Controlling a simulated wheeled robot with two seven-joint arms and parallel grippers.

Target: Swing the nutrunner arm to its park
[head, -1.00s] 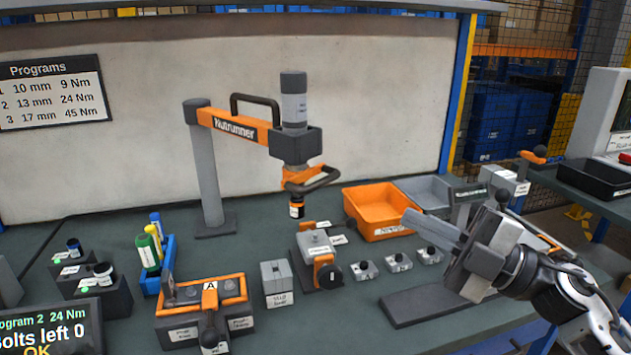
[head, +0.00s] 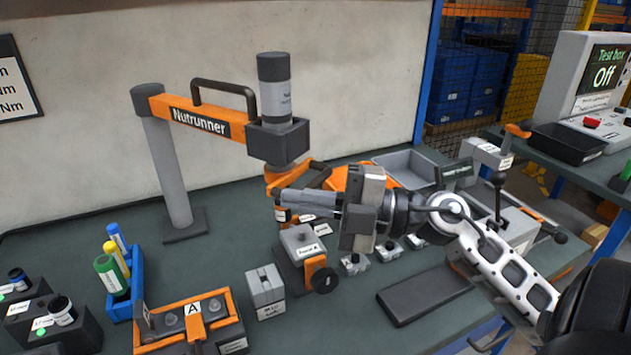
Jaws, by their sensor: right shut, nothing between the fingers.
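The nutrunner arm (head: 205,118) is an orange boom on a grey post (head: 165,165), with a dark handle loop on top. Its upright grey tool (head: 274,105) hangs at the boom's right end, with an orange and dark grip (head: 300,178) below. My right gripper (head: 280,202) comes in from the right, its fingers shut and empty, pointing left. In the picture the fingers overlap the area just under the grip and partly hide the tool's lower end. I cannot tell whether they touch it. My left gripper is not in view. No park for the arm can be made out.
Under the gripper stands a grey and orange fixture (head: 300,243). An orange bin (head: 350,178) is partly hidden behind my gripper, near a grey bin (head: 408,167). Fixture A (head: 190,320), a blue rack (head: 125,290) and a test box (head: 590,85) stand around. Bench behind the tool looks clear.

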